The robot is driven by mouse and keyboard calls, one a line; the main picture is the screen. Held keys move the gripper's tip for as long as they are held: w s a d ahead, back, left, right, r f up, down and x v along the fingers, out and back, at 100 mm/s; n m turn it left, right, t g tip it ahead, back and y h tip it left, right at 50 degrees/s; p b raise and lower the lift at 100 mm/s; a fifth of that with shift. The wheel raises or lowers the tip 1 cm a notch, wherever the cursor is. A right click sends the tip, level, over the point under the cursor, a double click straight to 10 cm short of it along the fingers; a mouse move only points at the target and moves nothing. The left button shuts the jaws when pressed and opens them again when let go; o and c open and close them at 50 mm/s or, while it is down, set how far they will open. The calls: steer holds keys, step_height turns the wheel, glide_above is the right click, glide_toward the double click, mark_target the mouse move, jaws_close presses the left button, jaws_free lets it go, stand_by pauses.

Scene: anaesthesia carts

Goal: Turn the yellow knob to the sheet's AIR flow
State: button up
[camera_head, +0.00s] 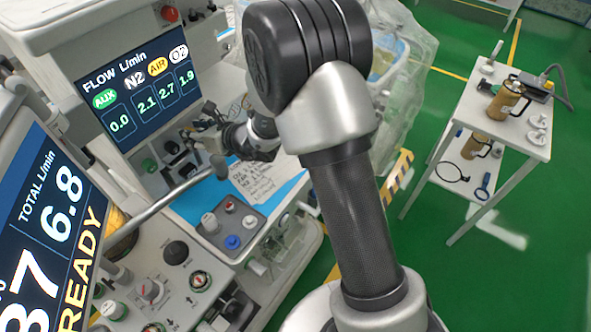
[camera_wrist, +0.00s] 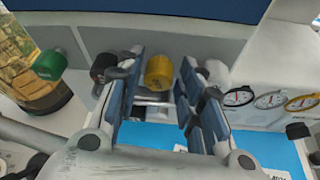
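The yellow knob (camera_wrist: 158,72) sits on the machine's front panel, between the two fingers of my gripper (camera_wrist: 160,88) in the wrist view. The fingers are apart, with a narrow gap showing on each side of the knob. In the head view my gripper (camera_head: 208,124) is at the panel below the flow screen (camera_head: 140,85), and the yellow knob is hidden there. The screen shows AUX 0.0, N2 2.1, AIR 2.7 and O2 1.9. The white sheet (camera_head: 256,178) lies on the blue worktop; its handwriting is too small to read surely.
A green knob (camera_wrist: 50,64) and a black knob (camera_wrist: 102,66) are left of the yellow one; a white knob (camera_wrist: 214,72) is close on the right. Gauges (camera_wrist: 270,100) are further right. A second screen (camera_head: 50,215) reads 6.8 and READY. A white cart (camera_head: 515,135) stands at right.

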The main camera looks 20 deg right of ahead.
steer(key=p+v, duration=0.2)
steer(key=v, duration=1.5)
steer(key=s+f+n+g+h+b, duration=0.35)
steer(key=s+f+n+g, duration=0.35)
steer(key=f, duration=0.4)
steer(key=d+f+n+t+h+b, duration=0.1)
steer(key=d+f+n+h+b, duration=0.1)
steer(key=d+n+h, duration=0.3)
steer(key=shift+w+d+f+n+t+b, duration=0.35)
steer(key=shift+d+n+b, duration=0.45)
steer(key=shift+d+n, duration=1.8)
steer(key=shift+d+m, duration=0.5)
